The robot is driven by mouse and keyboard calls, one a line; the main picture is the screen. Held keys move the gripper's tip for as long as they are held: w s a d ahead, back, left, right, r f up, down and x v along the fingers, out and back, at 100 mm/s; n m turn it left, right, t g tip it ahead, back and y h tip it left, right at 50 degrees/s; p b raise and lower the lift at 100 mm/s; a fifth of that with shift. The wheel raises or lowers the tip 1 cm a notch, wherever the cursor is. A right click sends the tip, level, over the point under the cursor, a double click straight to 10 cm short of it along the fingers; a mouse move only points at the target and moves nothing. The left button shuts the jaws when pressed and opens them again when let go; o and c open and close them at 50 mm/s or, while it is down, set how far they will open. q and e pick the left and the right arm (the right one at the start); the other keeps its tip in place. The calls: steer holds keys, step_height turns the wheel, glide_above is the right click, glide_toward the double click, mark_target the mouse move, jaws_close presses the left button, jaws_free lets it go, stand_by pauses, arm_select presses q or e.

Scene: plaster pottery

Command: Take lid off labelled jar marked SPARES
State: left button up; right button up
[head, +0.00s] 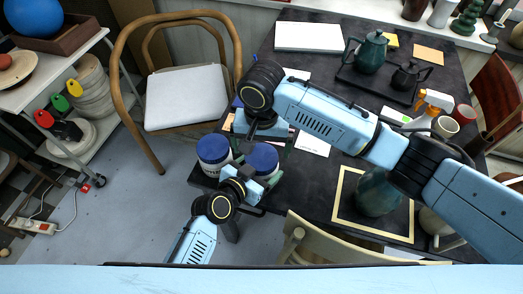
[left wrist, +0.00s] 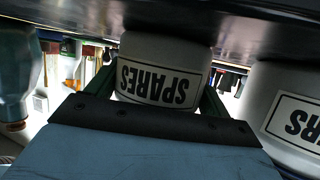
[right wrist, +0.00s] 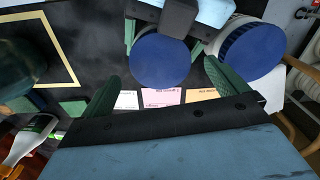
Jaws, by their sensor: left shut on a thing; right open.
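Two white jars with blue lids stand side by side at the table's near left corner. The jar marked SPARES (left wrist: 160,82) is the right one in the head view (head: 262,160); its blue lid (right wrist: 160,62) is on. My left gripper (left wrist: 160,92) is shut around the jar's body, a finger on each side, and also shows in the head view (head: 250,186). My right gripper (right wrist: 160,72) is open and empty, pointing toward the lid, with its fingers apart from it. In the head view my right gripper (head: 262,127) is just behind the jar; its fingertips are hidden there.
The other jar (head: 213,152) stands close on the left; its label is only partly visible. Paper cards (right wrist: 162,97) lie behind the jars. A green vase (head: 376,192) stands inside a yellow frame (head: 340,205) to the right. A chair (head: 184,98) stands beyond the table's left edge.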

mark_target(261, 167)
steer(key=shift+r, duration=0.95)
steer(key=shift+c, duration=0.4)
steer(key=shift+r+m, duration=1.1)
steer(key=shift+r, duration=0.35)
steer(key=shift+f, duration=0.1)
step_height(261, 167, down, 8)
steer(key=shift+r, duration=0.25)
steer(key=shift+c, duration=0.3)
steer(key=c, duration=0.9)
steer(key=shift+n, duration=1.6)
